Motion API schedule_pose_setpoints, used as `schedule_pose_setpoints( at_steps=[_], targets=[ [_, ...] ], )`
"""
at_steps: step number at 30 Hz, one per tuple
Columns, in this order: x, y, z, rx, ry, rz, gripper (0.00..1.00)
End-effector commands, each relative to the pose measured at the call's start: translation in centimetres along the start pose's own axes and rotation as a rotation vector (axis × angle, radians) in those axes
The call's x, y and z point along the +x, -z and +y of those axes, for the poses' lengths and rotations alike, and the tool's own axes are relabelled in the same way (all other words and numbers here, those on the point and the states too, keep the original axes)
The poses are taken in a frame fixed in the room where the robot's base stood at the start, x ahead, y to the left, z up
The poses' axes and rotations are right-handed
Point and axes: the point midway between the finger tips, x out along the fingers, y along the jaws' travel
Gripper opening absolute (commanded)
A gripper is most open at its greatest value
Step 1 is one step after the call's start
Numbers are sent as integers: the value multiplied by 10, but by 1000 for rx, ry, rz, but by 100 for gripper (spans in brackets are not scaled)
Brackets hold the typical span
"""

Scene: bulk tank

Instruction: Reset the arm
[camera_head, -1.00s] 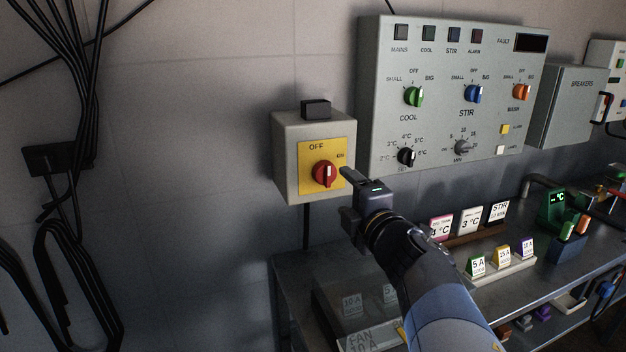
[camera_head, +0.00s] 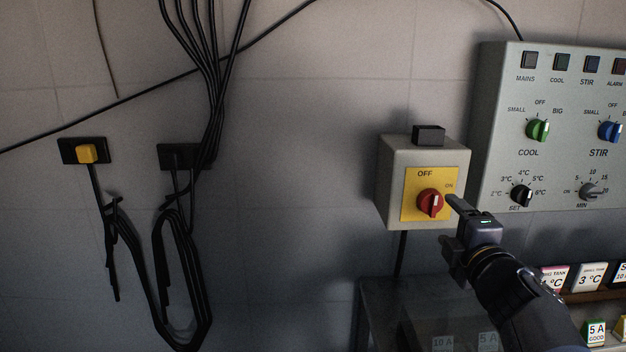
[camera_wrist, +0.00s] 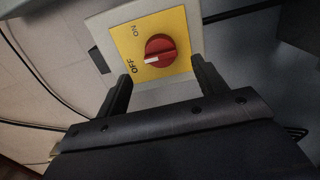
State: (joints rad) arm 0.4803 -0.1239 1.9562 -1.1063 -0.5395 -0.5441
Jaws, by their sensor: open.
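My gripper (camera_head: 451,228) is in front of the lower right of the grey switch box (camera_head: 384,180) on the wall. In the wrist view my gripper (camera_wrist: 160,85) is open, its two fingers apart with nothing between them. The box's yellow plate (camera_head: 411,208) carries a red rotary knob (camera_head: 430,203) and the words OFF and ON. In the wrist view the red knob (camera_wrist: 161,50) shows beyond the fingertips, its white mark toward OFF. The fingers appear apart from the knob. My arm hides part of the bench behind it.
A grey control panel (camera_head: 497,120) with coloured knobs hangs to the right. A metal bench (camera_head: 378,300) with label cards (camera_head: 590,277) stands below. Black cables (camera_head: 190,270) and a yellow plug (camera_head: 87,154) hang on the left wall. The wall between cables and box is bare.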

Motion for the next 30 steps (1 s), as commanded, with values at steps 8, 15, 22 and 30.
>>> schedule_pose_setpoints(
  at_steps=[8,15,22,30],
  targets=[
    [47,1,-2,2,1,2,67],
    [68,0,-1,1,1,0,67],
    [68,0,0,24,0,-1,67],
    [65,0,0,18,0,-1,67]
  ],
)
